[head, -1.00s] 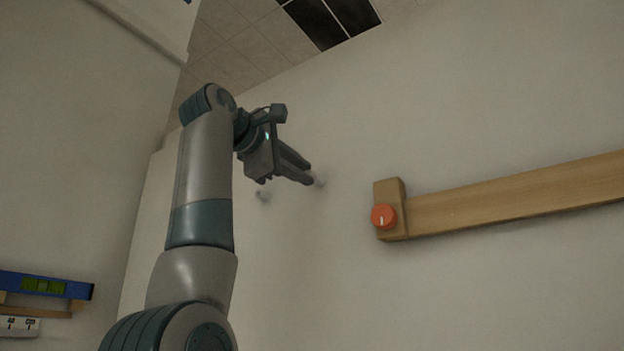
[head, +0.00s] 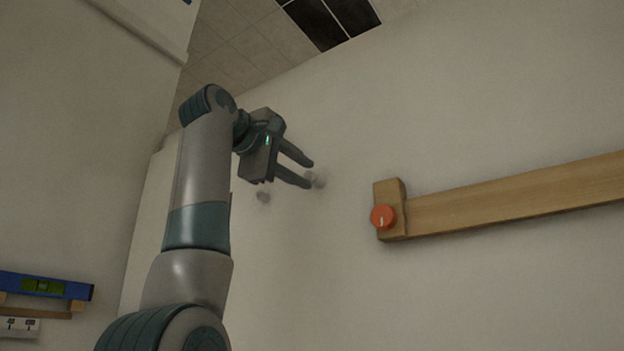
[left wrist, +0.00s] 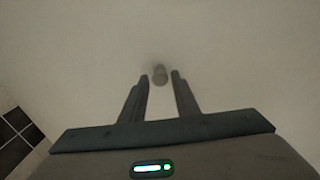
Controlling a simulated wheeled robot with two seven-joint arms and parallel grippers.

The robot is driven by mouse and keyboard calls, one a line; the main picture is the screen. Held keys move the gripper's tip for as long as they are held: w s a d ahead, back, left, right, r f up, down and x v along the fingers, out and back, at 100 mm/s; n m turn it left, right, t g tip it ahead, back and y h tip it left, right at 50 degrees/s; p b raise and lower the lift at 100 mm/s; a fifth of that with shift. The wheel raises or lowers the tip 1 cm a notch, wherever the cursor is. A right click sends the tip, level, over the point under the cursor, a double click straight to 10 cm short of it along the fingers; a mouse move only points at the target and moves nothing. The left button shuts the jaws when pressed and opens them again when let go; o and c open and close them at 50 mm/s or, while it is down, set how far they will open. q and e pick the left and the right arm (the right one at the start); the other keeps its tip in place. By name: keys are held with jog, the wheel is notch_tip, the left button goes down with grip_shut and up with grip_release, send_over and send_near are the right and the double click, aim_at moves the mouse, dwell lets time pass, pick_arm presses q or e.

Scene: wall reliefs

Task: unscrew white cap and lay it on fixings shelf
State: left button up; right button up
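A small pale grey-white round knob, which looks like the white cap (head: 319,180), sticks out from the pale wall. My left gripper (head: 309,174) is open, with its two fingertips close to the cap. In the left wrist view the cap (left wrist: 160,75) appears in the gap between the fingertips (left wrist: 160,77), with space on both sides. I cannot tell how deep it is between them. No shelf that is clearly the fixings shelf can be made out. My right gripper is not in view.
A wooden rail (head: 520,195) with an orange knob (head: 383,216) on its end block is on the wall to the right. A blue spirit level (head: 45,286) rests on wooden supports at the lower left.

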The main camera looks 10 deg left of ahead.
pick_arm(q)
jog(key=shift+m, duration=0.9)
jog(key=m, duration=0.2)
jog(key=shift+m, duration=1.6)
jog(key=shift+m, duration=0.5)
jog(key=m+p, duration=0.1)
jog(key=m, duration=0.3)
jog(key=shift+a, duration=0.1)
